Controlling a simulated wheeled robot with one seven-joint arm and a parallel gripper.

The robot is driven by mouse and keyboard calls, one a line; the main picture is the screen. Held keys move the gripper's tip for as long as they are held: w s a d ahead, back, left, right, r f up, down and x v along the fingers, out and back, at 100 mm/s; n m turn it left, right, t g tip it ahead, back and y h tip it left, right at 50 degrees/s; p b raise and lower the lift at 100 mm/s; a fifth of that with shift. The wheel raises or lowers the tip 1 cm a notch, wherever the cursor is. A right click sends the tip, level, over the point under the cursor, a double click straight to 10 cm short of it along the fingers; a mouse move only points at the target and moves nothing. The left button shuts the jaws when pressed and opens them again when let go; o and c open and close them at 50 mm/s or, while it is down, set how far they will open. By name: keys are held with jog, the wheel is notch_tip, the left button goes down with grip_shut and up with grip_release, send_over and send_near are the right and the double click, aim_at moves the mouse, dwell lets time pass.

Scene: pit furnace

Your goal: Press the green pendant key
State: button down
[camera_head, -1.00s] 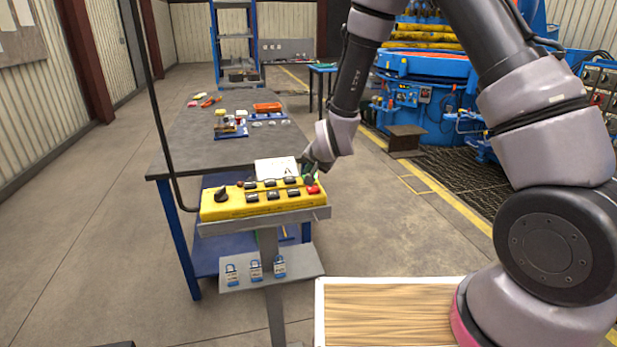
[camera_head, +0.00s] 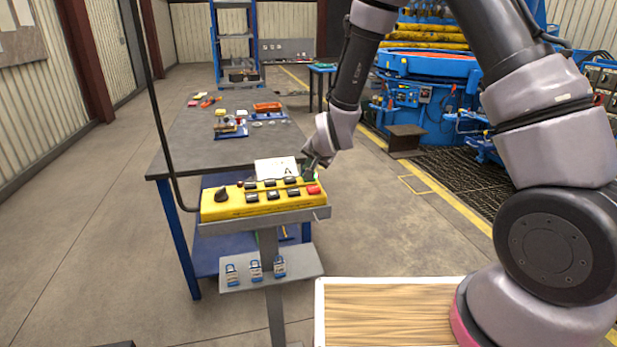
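The yellow pendant (camera_head: 231,207) lies on a grey stand shelf in the middle of the view. It has a black knob (camera_head: 222,194) at its left end, several black keys along its top and a red key (camera_head: 313,189) at its right end. A small green key (camera_head: 309,175) shows at the far right end, partly hidden by my gripper. My gripper (camera_head: 307,172) points down at this right end, by the green key. I cannot tell whether it touches the key, and its fingers are too small and dark to show open or shut.
A white card (camera_head: 276,169) stands behind the pendant. A black cable (camera_head: 165,130) hangs down to its left end. A grey workbench (camera_head: 190,150) with small parts stands behind. A wooden-topped box (camera_head: 390,312) is at front right.

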jog(key=shift+r, duration=2.55)
